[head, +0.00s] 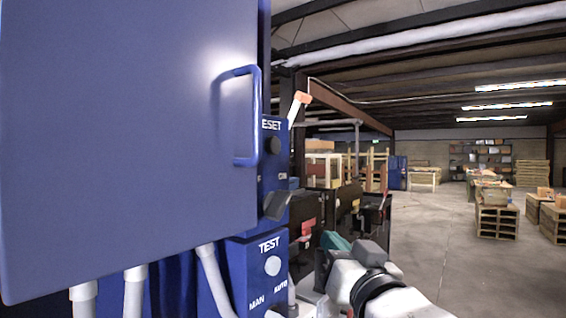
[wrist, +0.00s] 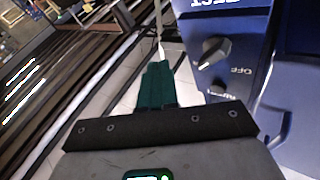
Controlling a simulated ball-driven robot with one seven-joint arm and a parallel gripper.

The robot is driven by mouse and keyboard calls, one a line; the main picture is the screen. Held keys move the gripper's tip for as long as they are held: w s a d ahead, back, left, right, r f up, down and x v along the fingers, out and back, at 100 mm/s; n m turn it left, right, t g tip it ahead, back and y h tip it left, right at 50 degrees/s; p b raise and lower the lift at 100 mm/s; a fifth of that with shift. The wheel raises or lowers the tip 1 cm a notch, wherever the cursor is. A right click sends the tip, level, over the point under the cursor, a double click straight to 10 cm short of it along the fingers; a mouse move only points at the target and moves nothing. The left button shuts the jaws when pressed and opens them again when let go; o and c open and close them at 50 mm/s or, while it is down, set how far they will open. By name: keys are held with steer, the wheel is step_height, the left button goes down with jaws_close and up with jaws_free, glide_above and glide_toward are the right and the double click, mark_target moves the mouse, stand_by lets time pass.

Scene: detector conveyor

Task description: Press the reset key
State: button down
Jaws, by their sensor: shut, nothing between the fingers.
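A dark round key (head: 274,145) sits under a label whose visible letters read "ESET", on a narrow blue panel at the right of the large blue cabinet door (head: 120,140). The first letter is hidden behind the door's edge. My gripper (head: 335,241) is low and to the right of this panel, apart from the key. In the wrist view its teal fingers (wrist: 157,85) are shut and empty, pointing up the picture. A grey knob (wrist: 212,52) with an "OFF" mark is to their right. I cannot make out the reset key in the wrist view.
A blue handle (head: 255,118) juts from the door beside the key. Below are a grey lever-like knob (head: 276,205) and a pale round TEST button (head: 272,266). An orange-tipped post (head: 300,102) stands behind.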

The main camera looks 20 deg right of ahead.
mark_target(273, 146)
steer(key=s+r+t+p, duration=0.3)
steer(key=r, duration=1.2)
steer(key=shift+r, duration=0.3)
steer(key=shift+s+a, duration=0.1)
steer(key=w+a+b, duration=0.1)
steer(key=w+a, duration=0.4)
steer(key=w, duration=0.2)
steer(key=shift+w+b, duration=0.15)
steer(key=shift+b, duration=0.15)
steer(key=shift+w+a, duration=0.1)
steer(key=shift+a, duration=0.05)
stand_by(1.0)
steer(key=shift+w+a, duration=0.1)
steer(key=shift+w, duration=0.1)
steer(key=shift+w+a, duration=0.3)
steer(key=shift+w, duration=0.1)
stand_by(0.9)
steer(key=shift+s+d, duration=0.1)
steer(key=shift+s, duration=0.05)
steer(key=shift+s+d, duration=0.4)
steer(key=shift+s, duration=0.2)
